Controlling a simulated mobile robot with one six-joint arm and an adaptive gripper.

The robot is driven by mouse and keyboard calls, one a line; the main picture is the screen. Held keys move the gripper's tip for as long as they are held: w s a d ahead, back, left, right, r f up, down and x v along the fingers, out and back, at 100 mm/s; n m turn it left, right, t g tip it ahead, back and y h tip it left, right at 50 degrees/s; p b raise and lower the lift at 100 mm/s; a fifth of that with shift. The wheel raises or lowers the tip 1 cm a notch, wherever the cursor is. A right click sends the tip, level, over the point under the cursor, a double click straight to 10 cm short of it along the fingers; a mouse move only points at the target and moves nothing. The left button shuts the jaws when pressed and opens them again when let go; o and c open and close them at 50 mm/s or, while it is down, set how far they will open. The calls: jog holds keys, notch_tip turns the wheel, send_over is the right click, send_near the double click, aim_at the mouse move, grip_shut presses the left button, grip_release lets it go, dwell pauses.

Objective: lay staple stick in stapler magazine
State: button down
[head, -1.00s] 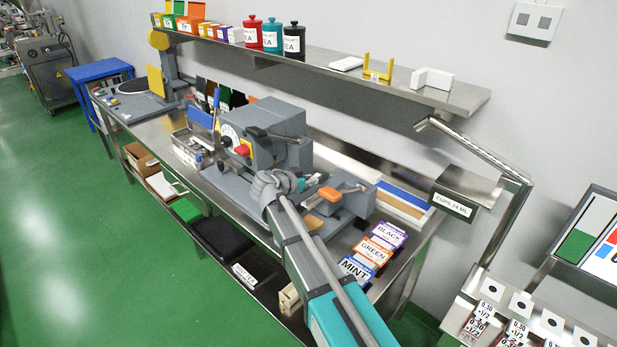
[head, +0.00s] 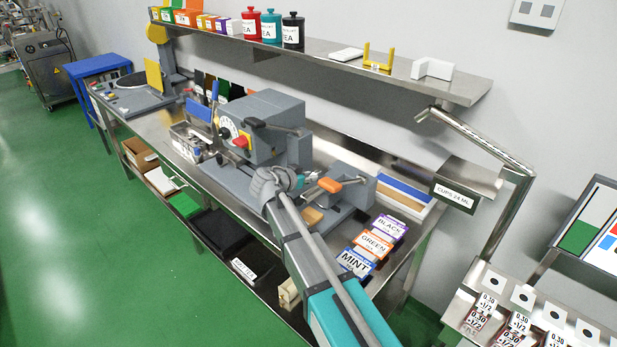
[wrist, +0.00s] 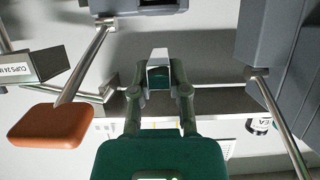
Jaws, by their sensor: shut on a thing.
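My gripper (wrist: 158,88) is shut on a small silvery block-like piece (wrist: 158,66), which I take to be the staple stick; it sticks out past the fingertips. In the head view my wrist hides most of the gripper and the held piece. A large grey machine (head: 272,122) with a dial and a red knob stands behind the wrist. A lower grey unit (head: 352,187) with an orange-handled lever (head: 330,185) stands to its right. The orange handle (wrist: 52,126) is large at left in the wrist view. I cannot tell where the stapler magazine is.
Mint, green and black tea packs (head: 373,246) lie at the bench's right end. A tray with a blue edge (head: 405,190) is behind them. A metal shelf (head: 455,86) with tins and boxes runs above. Grey housings and metal rods crowd the gripper on both sides.

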aim_at(309, 197)
jog(key=shift+f+b, duration=2.2)
jog(key=shift+f, duration=0.1)
jog(key=c, duration=0.5)
grip_release()
jog(key=shift+c, duration=0.2)
jog(key=shift+r, duration=0.15)
